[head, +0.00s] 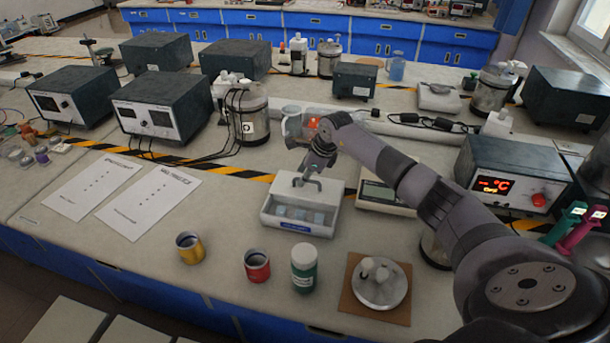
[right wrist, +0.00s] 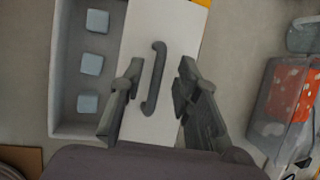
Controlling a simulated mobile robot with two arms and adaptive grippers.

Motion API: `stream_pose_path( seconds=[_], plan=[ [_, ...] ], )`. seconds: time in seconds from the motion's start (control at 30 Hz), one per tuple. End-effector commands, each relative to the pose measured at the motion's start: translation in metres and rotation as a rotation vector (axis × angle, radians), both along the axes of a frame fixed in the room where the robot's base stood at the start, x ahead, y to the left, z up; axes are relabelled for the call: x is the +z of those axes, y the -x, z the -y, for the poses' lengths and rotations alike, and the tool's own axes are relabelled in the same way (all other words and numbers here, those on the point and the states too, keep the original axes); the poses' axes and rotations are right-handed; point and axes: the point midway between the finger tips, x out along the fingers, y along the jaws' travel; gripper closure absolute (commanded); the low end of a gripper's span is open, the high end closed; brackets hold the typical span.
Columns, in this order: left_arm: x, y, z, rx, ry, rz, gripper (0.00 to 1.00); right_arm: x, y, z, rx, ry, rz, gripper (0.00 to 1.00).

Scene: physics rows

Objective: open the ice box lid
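The ice box (head: 296,224) is a pale box on the bench, with a blue label on its front. Its white lid (right wrist: 182,40) covers the rear part, and a grey bar handle (right wrist: 153,78) stands on it. The front part is uncovered and shows three pale blue ice cubes (right wrist: 92,64). My right gripper (head: 309,183) is over the lid. In the right wrist view, its open fingers (right wrist: 156,86) are on either side of the handle, with gaps visible. My left gripper is not in view.
A container with red contents (right wrist: 290,95) is beyond the lid. Metal pieces rest on a brown board (head: 352,301).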

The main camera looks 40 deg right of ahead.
Motion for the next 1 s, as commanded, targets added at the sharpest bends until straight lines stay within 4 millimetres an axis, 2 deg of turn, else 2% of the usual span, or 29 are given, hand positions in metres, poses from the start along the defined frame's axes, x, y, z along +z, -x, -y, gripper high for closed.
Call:
stream_pose_path(
  seconds=[0.17,0.4,0.6,0.77,1.0],
  plan=[
    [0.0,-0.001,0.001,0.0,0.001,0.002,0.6,0.024,0.01,0.005,0.0,0.005,0.003,0.7],
    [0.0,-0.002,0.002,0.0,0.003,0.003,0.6,0.071,0.032,0.01,0.0,0.005,0.001,0.7],
    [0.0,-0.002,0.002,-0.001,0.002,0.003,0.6,0.098,0.044,0.013,0.0,0.003,0.001,0.7],
    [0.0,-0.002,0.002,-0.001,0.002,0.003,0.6,0.105,0.048,0.014,-0.001,0.003,-0.002,0.7],
    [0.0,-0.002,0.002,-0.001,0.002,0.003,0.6,0.106,0.048,0.013,-0.001,0.002,-0.001,0.7]
  ],
)
